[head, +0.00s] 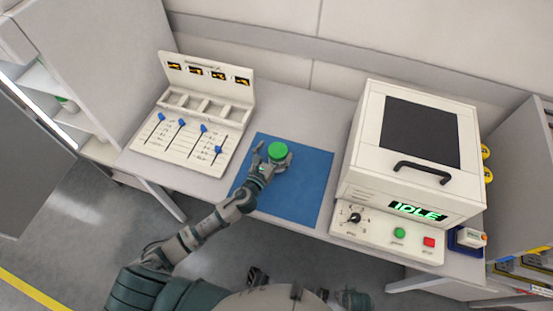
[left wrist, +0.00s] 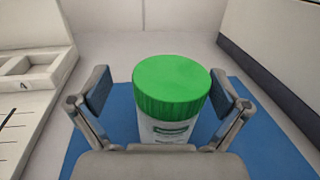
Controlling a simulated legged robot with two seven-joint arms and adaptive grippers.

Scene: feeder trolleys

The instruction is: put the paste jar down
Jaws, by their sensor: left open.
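The paste jar (head: 277,151) has a green lid and stands upright on the blue mat (head: 305,185), near its back edge. In the left wrist view the jar (left wrist: 172,88) shows its ribbed green lid and white body with a green label. My left gripper (head: 262,160) is at the jar's near-left side in the head view. In the left wrist view its two fingers (left wrist: 166,97) are spread on either side of the jar, with a visible gap at each side. The jar's lower part is hidden behind the gripper.
A white panel with blue sliders and small bins (head: 190,130) stands left of the mat. A white machine (head: 365,195) with a dark window, black handle and "IDLE" display stands to the right. A small item sits in a blue holder (head: 467,240) at the far right. Bare mat lies right of the jar.

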